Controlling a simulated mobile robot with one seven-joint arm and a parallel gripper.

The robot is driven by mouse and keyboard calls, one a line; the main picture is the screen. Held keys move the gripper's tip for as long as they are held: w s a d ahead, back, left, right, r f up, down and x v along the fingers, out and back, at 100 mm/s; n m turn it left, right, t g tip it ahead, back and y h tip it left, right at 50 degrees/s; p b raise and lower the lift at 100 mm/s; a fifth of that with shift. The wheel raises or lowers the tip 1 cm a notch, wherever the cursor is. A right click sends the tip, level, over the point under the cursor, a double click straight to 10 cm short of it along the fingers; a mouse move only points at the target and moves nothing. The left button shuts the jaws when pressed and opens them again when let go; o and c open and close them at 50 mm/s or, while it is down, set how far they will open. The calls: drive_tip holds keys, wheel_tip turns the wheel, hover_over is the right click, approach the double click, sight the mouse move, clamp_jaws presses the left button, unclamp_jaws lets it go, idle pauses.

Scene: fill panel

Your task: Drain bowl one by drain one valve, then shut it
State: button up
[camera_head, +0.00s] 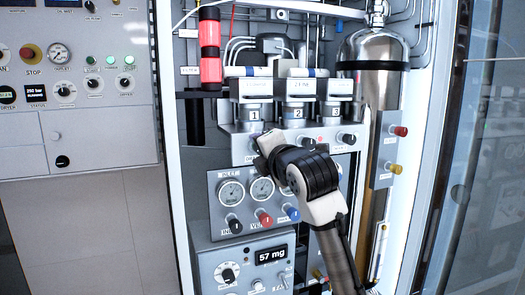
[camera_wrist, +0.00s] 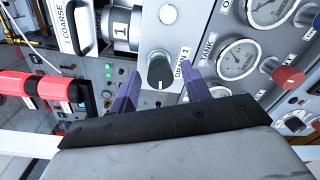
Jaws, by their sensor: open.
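Bowl one (camera_head: 255,114), a grey metal cup labelled 1, hangs at the left of a row of three; it also shows in the wrist view (camera_wrist: 121,24). The drain one valve is a dark round knob (camera_wrist: 160,70) beside the label DRAIN 1. Its pointer line runs roughly along the picture's vertical. My gripper (camera_head: 263,150) is in front of this knob and mostly hides it in the head view. In the wrist view, the purple fingers of my gripper (camera_wrist: 160,74) are open, one on each side of the knob. I cannot tell whether they touch it.
Two similar drain knobs (camera_head: 303,140) and (camera_head: 347,138) sit to the right. Pressure gauges (camera_head: 231,192) with coloured knobs are below. A red-and-black cylinder (camera_head: 210,48) stands upper left, and a tall metal cylinder (camera_head: 377,110) stands right.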

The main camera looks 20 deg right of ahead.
drive_tip(key=shift+s, duration=0.1)
drive_tip(key=s+b, duration=0.2)
drive_tip(key=s, duration=1.1)
drive_tip(key=shift+s+d+r, duration=0.15)
drive_tip(key=shift+s+r, duration=0.2)
